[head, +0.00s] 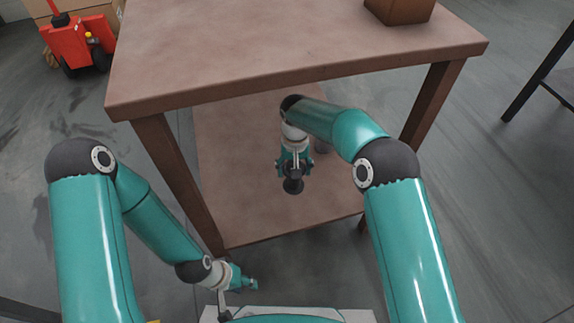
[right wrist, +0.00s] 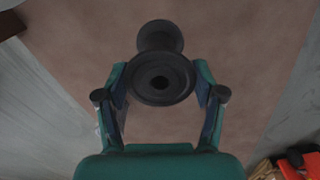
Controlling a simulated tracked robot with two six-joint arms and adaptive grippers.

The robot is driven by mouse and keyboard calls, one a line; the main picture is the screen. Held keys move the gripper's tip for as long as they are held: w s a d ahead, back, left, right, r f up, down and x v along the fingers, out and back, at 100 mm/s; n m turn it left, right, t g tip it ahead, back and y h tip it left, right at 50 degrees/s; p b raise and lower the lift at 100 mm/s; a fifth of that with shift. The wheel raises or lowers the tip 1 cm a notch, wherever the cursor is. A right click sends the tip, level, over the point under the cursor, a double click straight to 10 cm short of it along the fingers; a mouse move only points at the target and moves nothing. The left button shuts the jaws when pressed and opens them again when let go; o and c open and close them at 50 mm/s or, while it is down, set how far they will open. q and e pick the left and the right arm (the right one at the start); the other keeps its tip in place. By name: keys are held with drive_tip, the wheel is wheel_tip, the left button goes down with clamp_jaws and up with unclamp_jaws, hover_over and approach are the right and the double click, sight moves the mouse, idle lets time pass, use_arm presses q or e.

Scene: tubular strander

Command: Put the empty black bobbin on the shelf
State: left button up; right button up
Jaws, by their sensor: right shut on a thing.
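The black bobbin (right wrist: 162,85) is held between the two fingers of my right gripper (right wrist: 161,100), which is shut on it. Its round flange with a centre hole faces the wrist camera. In the head view the bobbin (head: 293,186) shows small and dark below my right gripper (head: 293,168), over the lower brown shelf (head: 240,215) under the table. I cannot tell whether it touches the shelf. My left gripper (head: 248,284) is low, in front of the shelf and away from the bobbin; its finger opening is unclear.
The brown table top (head: 280,50) is above the shelf, with legs (head: 178,180) at its corners. A second dark disc (right wrist: 160,35) shows just beyond the held flange; I cannot tell if it is another bobbin. A brown box (head: 400,10) stands on the table. A red pallet truck (head: 70,42) is back left.

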sight(290, 186)
drive_tip(key=shift+f+b, duration=1.15)
drive_tip(key=shift+f, duration=2)
drive_tip(key=shift+f, duration=0.1)
drive_tip(key=o, duration=1.1)
